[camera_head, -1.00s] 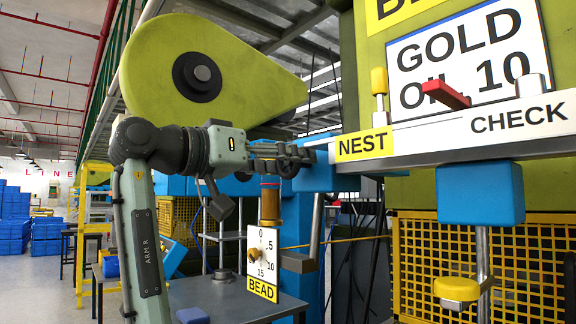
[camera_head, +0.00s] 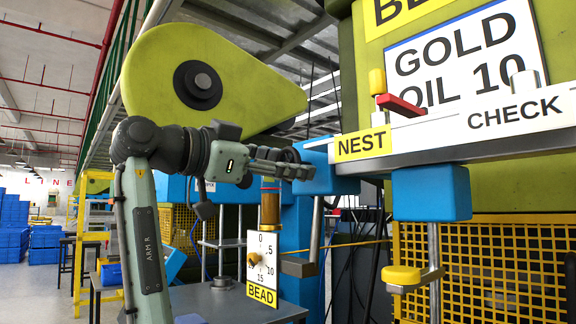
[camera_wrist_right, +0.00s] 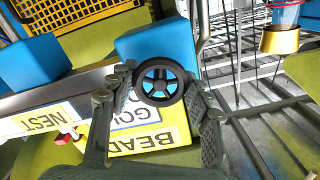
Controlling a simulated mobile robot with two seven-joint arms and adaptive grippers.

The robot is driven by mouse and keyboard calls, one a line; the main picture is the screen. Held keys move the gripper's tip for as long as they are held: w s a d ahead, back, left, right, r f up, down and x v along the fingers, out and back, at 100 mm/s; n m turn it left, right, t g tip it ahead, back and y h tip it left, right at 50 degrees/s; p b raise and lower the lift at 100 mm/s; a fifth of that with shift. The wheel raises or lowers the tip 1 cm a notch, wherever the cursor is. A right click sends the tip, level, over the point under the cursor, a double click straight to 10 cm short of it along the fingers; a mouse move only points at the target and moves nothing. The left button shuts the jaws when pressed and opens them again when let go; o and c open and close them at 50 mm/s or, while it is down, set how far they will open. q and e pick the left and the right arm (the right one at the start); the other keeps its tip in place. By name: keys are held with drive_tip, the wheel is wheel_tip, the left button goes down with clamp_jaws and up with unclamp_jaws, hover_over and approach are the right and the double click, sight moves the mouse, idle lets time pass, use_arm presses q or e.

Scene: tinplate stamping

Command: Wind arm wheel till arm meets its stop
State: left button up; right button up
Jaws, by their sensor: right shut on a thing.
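My right gripper (camera_head: 298,165) reaches in from the left in the head view, beside a blue block (camera_head: 330,167) at the left end of the grey beam. In the wrist view my right gripper (camera_wrist_right: 162,92) is shut on a dark spoked wheel (camera_wrist_right: 160,99), with a finger on each side. My fingers hide the wheel in the head view. A red pointer (camera_head: 402,105) stands over the beam at NEST, close by the yellow-capped post (camera_head: 378,84); I cannot tell whether they touch. A blue carriage block (camera_head: 430,193) hangs below. My left gripper is out of view.
The BEAD dial plate (camera_head: 262,262) hangs below my gripper, with a brass cylinder (camera_head: 270,208) above it. A silver post (camera_head: 525,83) stands at CHECK. A yellow knob (camera_head: 403,276) hangs below the carriage. Yellow mesh guard (camera_head: 500,265) is behind.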

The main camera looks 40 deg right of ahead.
idle(0.5)
drive_tip(key=o, duration=1.2)
drive_tip(key=a, duration=0.8)
drive_tip(key=s+a, duration=0.1)
drive_tip(key=a, duration=0.3)
